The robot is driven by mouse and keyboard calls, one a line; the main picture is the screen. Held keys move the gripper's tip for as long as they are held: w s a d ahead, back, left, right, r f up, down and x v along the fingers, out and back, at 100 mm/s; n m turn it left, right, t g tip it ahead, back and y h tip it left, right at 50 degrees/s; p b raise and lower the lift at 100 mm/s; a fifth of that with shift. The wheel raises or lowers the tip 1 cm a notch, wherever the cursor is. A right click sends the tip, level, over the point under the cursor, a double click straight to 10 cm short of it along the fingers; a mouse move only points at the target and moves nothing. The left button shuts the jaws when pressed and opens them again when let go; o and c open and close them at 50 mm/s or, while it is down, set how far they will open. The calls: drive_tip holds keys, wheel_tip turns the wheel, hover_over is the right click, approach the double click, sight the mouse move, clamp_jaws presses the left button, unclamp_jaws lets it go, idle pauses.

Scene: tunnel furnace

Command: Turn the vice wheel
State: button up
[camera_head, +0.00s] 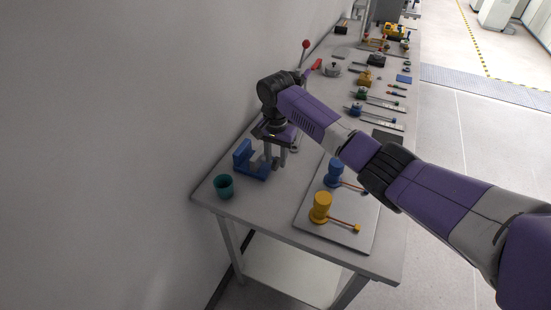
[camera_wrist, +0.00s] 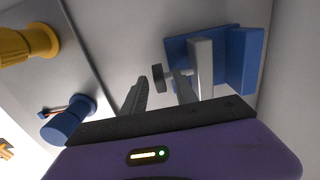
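A blue vice (camera_head: 243,158) stands near the left edge of the table, below my gripper (camera_head: 275,160). In the wrist view the vice (camera_wrist: 242,60) is at the upper right, with a grey jaw and a short screw. A small dark vice wheel (camera_wrist: 158,77) sits at the screw's left end. My gripper is open, pointing down, with its two fingers apart. In the wrist view the wheel appears between the fingers, nearer the right one; I cannot tell whether either finger touches it. In the head view the wheel is hidden behind the fingers.
A teal cup (camera_head: 223,187) stands at the near left corner. A blue cylinder (camera_head: 333,174) and a yellow cylinder (camera_head: 320,207), each with a rod, stand on a grey plate (camera_head: 350,236). A red-knobbed lever (camera_head: 305,45) and several fittings fill the far table. A wall runs along the left.

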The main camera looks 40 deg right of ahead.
drive_tip(key=shift+f, duration=0.6)
clamp_jaws()
drive_tip(key=shift+s+a+r+p, duration=0.1)
drive_tip(key=shift+r+p, duration=0.1)
drive_tip(key=shift+p, duration=0.6)
